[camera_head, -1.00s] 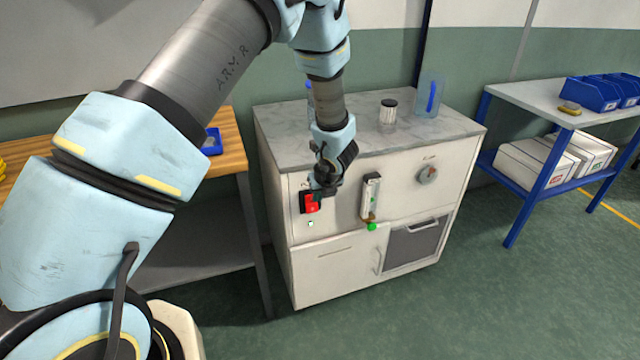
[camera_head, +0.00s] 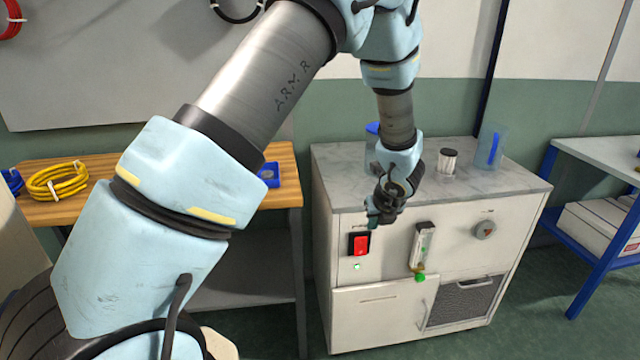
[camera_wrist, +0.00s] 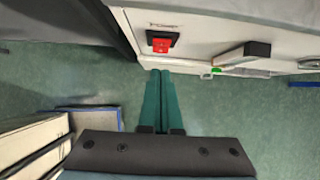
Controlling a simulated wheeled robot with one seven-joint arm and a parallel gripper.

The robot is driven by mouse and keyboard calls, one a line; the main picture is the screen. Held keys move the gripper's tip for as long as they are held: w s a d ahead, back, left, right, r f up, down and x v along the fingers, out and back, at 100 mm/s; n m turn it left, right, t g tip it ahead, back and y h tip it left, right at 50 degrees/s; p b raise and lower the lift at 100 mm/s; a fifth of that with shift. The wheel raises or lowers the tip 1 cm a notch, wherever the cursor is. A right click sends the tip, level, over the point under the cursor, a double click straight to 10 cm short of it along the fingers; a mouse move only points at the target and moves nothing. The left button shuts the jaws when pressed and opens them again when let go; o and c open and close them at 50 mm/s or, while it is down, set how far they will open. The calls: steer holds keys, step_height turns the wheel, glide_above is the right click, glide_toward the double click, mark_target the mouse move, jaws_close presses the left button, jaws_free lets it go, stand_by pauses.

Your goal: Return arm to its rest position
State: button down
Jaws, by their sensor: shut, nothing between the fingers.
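My gripper (camera_head: 376,218) hangs at the front of a white cabinet (camera_head: 378,312), just above and to the right of a red rocker switch (camera_head: 361,245). In the wrist view its two green fingers (camera_wrist: 160,75) lie together with nothing between them. The red switch (camera_wrist: 161,42) shows there beyond the fingertips, apart from them in the picture. My arm reaches up from the lower left, bends at the top and comes down over the cabinet.
A flow meter (camera_head: 423,245) with a green knob and a grey dial (camera_head: 485,229) are on the cabinet front. A dark-lidded jar (camera_head: 448,162) and a clear container (camera_head: 491,147) stand on top. A wooden bench (camera_head: 270,194) is left, a blue-legged table (camera_head: 592,250) right.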

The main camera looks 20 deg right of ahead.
steer(key=w+a+r+n+g+y, duration=0.1)
steer(key=a+r+n, duration=0.3)
steer(key=a+n, duration=0.65)
steer(key=w+a+r+n+g+y, duration=0.15)
steer(key=a+r+n, duration=0.45)
steer(key=a, duration=0.7)
steer(key=s+a+r+n+g+h, duration=0.1)
steer(key=s+a+n, duration=0.4)
steer(key=n, duration=0.5)
steer(key=s+a+r+n+g+h, duration=0.1)
steer(key=s+a+r+n, duration=0.1)
steer(key=s+a+n, duration=0.3)
steer(key=a+n, duration=0.4)
steer(key=n, duration=0.1)
steer(key=shift+s+a+r, duration=0.2)
steer(key=shift+s+r, duration=0.05)
steer(key=shift+r, duration=0.1)
